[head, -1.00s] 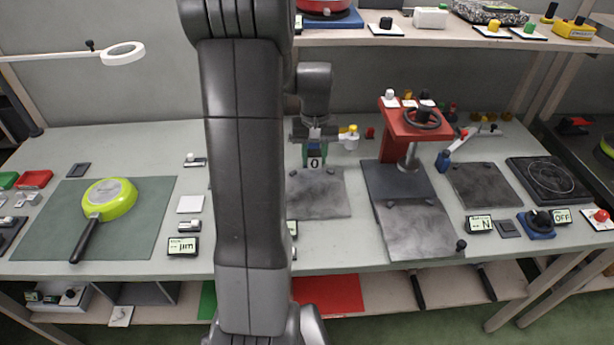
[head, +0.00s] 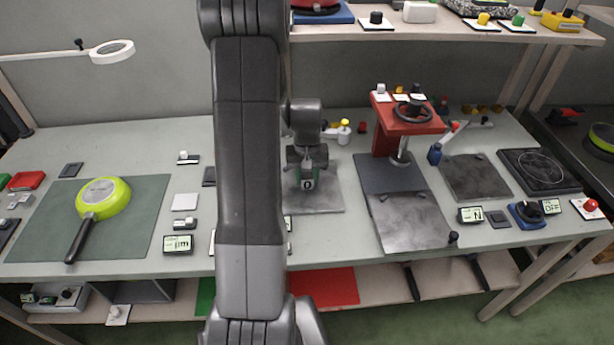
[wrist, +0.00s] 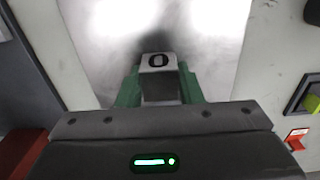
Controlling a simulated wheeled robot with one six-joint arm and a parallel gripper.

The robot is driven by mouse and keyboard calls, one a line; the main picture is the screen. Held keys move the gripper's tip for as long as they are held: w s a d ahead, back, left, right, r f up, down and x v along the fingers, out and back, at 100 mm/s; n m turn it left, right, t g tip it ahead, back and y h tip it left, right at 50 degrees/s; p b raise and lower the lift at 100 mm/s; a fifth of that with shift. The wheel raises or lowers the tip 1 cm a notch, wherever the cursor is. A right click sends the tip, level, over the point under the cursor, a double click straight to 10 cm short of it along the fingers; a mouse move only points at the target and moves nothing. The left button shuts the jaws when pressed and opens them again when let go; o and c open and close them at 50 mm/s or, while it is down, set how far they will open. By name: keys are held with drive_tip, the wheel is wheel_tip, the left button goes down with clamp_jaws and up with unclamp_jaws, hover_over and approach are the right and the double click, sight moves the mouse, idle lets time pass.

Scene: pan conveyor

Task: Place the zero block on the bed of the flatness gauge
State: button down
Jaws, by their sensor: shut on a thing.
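In the wrist view the zero block (wrist: 158,61) sits between the two green fingers of my gripper (wrist: 158,82). Both are over a mottled grey metal plate (head: 322,205); the plate also fills the upper middle of the wrist view (wrist: 200,40). I cannot tell whether the block touches it, or whether this plate is the gauge's bed. A readout marked "µm" (head: 178,243) stands left of my arm, which hides part of the bench.
A red press (head: 405,122) with a handwheel stands right of the gripper, with a grey plate (head: 408,222) in front. A yellow-topped item (head: 344,132) stands close behind the gripper. A lime pan (head: 103,197) lies on a green mat (head: 145,215) at left. A shelf (head: 430,35) hangs above.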

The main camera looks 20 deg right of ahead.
sight(307, 176)
drive_tip(key=shift+f, duration=0.1)
drive_tip(key=c, duration=1)
unclamp_jaws()
wheel_tip(307, 176, up, 12)
drive_tip(key=shift+r, duration=0.1)
